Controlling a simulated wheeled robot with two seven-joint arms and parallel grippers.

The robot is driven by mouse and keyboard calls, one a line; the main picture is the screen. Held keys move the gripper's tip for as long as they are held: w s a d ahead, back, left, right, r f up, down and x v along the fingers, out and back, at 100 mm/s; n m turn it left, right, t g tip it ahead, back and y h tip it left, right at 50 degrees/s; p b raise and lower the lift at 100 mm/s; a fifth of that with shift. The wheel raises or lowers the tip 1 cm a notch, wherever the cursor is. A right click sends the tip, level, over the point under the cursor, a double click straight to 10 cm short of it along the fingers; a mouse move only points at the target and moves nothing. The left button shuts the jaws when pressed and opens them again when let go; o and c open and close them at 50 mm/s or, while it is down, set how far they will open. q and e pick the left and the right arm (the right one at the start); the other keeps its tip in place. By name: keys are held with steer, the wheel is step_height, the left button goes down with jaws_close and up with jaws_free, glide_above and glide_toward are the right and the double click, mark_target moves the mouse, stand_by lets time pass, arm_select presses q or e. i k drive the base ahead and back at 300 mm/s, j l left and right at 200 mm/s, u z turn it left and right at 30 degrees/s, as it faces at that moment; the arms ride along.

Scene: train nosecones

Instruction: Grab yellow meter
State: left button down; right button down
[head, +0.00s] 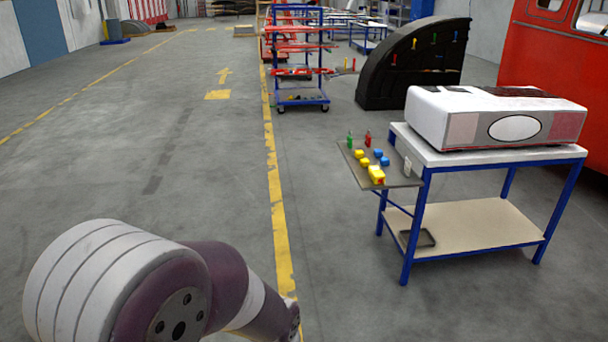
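Several small yellow objects lie on a grey side shelf (400,182) fixed to the left of a blue-framed table. The largest yellow object (376,173), near the shelf's front edge, has a small red part. Smaller yellow pieces (360,154) lie behind it. They are too small to tell for certain which is the yellow meter. My arm shows at the lower left, well apart from the shelf. Neither of my grippers is in view.
Blue pieces (384,161), a green bottle (349,140) and a red bottle (367,139) share the shelf. A white nosecone (470,120) covers most of the table top (425,152). A blue trolley (303,102) stands farther back. The floor left of the table is clear.

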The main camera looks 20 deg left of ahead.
mark_target(375, 173)
steer(key=u, duration=0.3)
steer(key=i, duration=1.8)
steer(key=i+z, duration=0.1)
steer(key=i, duration=0.5)
steer(key=i+j+z, duration=0.1)
steer(key=i, duration=0.5)
steer(key=i+j+z, duration=0.1)
steer(key=i, duration=0.5)
steer(key=i+j+z, duration=0.15)
steer(key=i, duration=0.45)
steer(key=j, duration=0.1)
